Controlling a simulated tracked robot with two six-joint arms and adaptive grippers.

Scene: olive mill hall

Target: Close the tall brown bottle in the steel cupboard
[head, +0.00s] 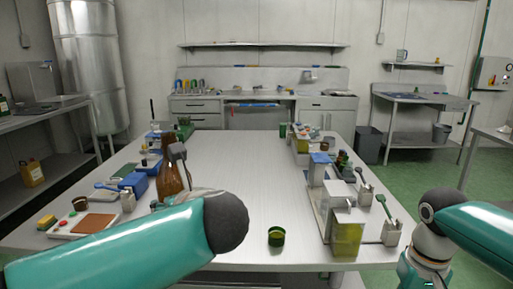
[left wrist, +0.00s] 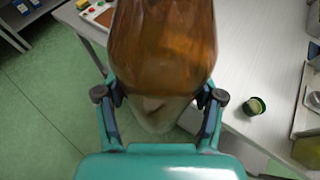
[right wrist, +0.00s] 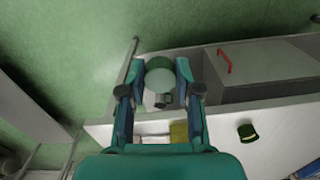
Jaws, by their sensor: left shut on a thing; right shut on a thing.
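The tall brown bottle (head: 171,176) stands out at the left of the table in the head view, partly behind my left arm. It fills the upper middle of the left wrist view (left wrist: 162,45). My left gripper (left wrist: 161,97) is shut on it, with a finger on each side. Its mouth is hard to make out. My right gripper (right wrist: 159,66) is shut on a round pale green thing with a darker green edge (right wrist: 160,76), like a cap. I cannot identify it surely. A grey steel box with a red handle (right wrist: 265,72) shows in the right wrist view; I cannot tell whether it is the cupboard.
A small round green dish or cap (head: 276,238) lies on the table (head: 250,180). Boxes, bottles and tools crowd both long sides; the middle is clear. A yellow-green container (head: 347,238) stands at the right front. A steel counter (head: 260,105) stands behind.

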